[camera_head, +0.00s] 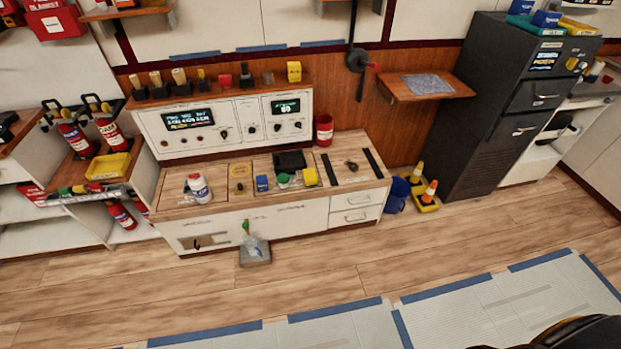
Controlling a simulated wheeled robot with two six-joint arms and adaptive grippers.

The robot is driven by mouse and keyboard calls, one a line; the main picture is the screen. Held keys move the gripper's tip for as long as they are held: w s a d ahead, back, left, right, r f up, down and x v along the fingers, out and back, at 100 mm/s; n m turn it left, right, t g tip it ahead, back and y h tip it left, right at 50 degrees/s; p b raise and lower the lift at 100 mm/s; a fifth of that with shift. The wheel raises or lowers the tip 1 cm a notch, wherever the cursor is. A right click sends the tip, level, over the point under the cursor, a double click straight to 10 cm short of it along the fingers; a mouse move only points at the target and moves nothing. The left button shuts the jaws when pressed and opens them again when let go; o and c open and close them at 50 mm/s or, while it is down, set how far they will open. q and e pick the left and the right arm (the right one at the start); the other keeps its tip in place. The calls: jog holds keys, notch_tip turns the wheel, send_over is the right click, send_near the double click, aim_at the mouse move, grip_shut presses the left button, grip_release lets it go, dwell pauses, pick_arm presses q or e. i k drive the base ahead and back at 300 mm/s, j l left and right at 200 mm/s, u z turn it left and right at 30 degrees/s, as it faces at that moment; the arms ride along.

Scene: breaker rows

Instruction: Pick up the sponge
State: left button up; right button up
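I cannot tell for sure which thing is the sponge. A small yellow block (310,177) lies on the wooden top of the white workbench (290,216), right of a green-lidded item (283,180) and a small blue block (262,183). Another yellow block (294,71) stands on the ledge above the control panel. Neither of my grippers shows. A dark rounded shape at the bottom right corner may be part of my body. Nothing is seen touching either yellow block.
A white bottle (199,188) and a black tray (290,160) are on the bench. A grey box with a bag (256,250) stands on the floor before it. Blue bucket (397,195) and cones (429,193) stand right of it. The wooden floor in front is mostly clear.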

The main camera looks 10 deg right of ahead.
aim_at(309, 176)
jog(key=i+l+u, duration=0.25)
jog(key=i+l, duration=0.4)
jog(key=i, duration=0.15)
jog(key=i+l+u, duration=0.3)
jog(key=i+l, duration=0.4)
jog(key=l, duration=0.1)
